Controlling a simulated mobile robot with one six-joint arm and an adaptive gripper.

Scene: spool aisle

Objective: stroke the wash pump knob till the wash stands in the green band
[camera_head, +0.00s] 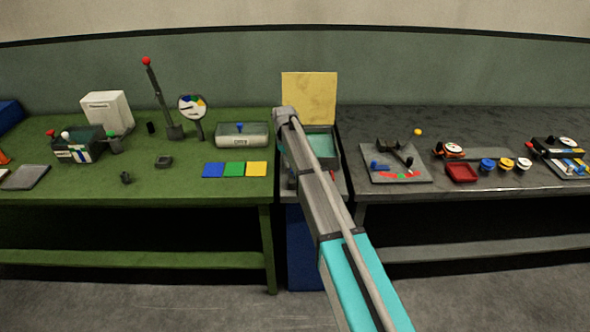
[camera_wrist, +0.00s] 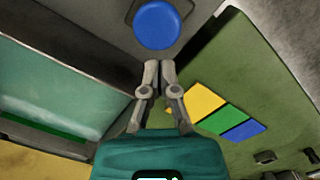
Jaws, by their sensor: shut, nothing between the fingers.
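The wash pump knob (camera_wrist: 157,24) is a round blue knob on a grey panel at the top of the wrist view. My gripper (camera_wrist: 159,65) is shut and empty, its fingertips just below the knob in that picture. Whether they touch it I cannot tell. The wash tank (camera_wrist: 75,62), with pale teal inside, is at the left of the wrist view. A green band (camera_wrist: 42,128) runs along its inner wall; where the wash stands against it is unclear. In the head view the open tank (camera_head: 323,143) stands between two benches, and my arm hides the knob.
A yellow lid (camera_head: 309,98) stands upright behind the tank. The green bench (camera_head: 150,185) at left carries blue, green and yellow squares (camera_head: 235,169) near the tank. The dark bench (camera_head: 480,185) at right carries a lever board (camera_head: 397,175) and a red tray (camera_head: 462,173).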

